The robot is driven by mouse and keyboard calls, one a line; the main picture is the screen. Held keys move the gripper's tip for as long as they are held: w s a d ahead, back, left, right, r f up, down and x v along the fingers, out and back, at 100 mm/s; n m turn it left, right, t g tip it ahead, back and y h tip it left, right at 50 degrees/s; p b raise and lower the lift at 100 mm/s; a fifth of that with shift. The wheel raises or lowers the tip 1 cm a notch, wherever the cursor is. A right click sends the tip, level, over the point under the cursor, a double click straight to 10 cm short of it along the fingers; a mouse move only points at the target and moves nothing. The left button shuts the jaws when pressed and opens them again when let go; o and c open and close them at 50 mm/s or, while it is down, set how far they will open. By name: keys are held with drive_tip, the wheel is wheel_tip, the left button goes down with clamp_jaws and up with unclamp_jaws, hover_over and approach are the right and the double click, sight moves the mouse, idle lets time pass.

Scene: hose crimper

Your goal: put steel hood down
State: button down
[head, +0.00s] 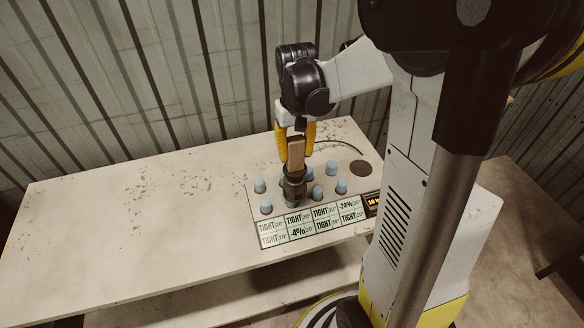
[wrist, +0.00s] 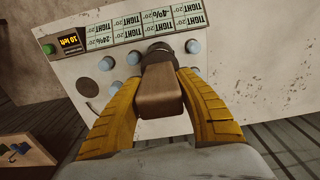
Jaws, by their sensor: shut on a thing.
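My gripper (head: 296,157) has its yellow fingers shut on a brown, wood-like block handle (wrist: 160,92), with a dark rounded metal piece (head: 293,187) at its lower end. I take this held thing to be the steel hood. It is upright over the pale panel (head: 345,209) on the table, among small blue caps. In the wrist view, the dark metal end (wrist: 158,52) lies beyond the handle, near the label strip. I cannot tell whether its bottom touches the panel or a cap, and it hides what is under it.
Several blue caps (head: 331,168) stand around the hood. Labels (head: 315,220) read mostly TIGHT, one -4% and one about -24%. An amber display (wrist: 69,42) reads "10 left". A dark disc (head: 361,167) lies at the panel's back right. The table's left (head: 130,220) is bare.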

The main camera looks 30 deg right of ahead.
sight(292, 166)
drive_tip(key=shift+a+f, duration=0.35)
drive_tip(key=shift+a, duration=0.1)
wheel_tip(292, 166, down, 4)
drive_tip(key=shift+w+r+b, duration=0.1)
drive_tip(key=shift+b, duration=0.75)
drive_tip(key=c, duration=0.9)
unclamp_jaws()
